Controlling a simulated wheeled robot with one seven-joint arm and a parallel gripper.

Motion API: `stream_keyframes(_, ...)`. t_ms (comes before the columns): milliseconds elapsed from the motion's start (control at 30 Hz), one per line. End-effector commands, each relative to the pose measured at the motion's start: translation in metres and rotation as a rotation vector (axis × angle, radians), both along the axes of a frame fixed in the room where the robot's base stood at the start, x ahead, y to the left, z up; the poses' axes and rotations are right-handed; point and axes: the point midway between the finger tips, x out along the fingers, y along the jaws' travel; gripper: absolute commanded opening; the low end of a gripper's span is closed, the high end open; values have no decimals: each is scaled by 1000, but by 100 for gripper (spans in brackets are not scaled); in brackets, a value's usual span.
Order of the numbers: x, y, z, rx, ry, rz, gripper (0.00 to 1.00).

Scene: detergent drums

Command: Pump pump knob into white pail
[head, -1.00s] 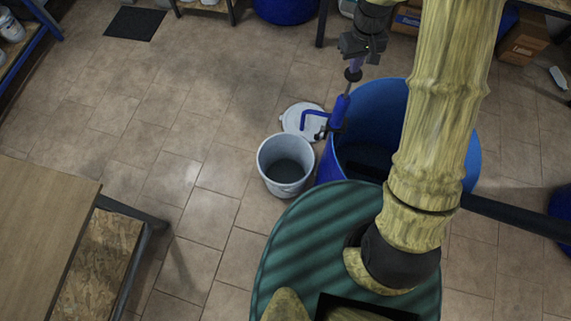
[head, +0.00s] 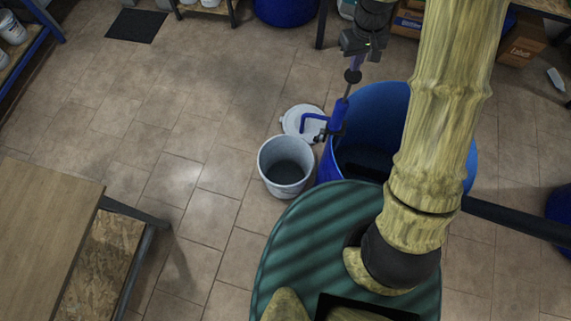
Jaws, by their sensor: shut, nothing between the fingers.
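The black pump knob (head: 353,76) tops a thin rod rising from the blue hand pump (head: 338,116). The pump is mounted at the left rim of the open blue drum (head: 455,130). Its blue spout points left, toward the white pail (head: 286,187). The pail stands on the floor beside the drum, open, with a dark grey inside. My gripper (head: 356,66) is directly above the knob, pointing down, shut and empty. Its fingertips are close to the knob; I cannot tell whether they touch.
A white lid (head: 303,122) lies on the floor behind the pail. A wooden table (head: 40,225) stands at the left. Shelves and cardboard boxes (head: 524,41) line the back. Another blue drum (head: 560,205) is at the right edge. The floor left of the pail is clear.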

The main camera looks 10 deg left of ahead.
Motion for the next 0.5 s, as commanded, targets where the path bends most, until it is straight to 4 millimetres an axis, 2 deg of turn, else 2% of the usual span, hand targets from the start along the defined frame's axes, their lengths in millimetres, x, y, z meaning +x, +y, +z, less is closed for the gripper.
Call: stream_keyframes(500, 0, 0, 42, 1, -2, 0, 0)
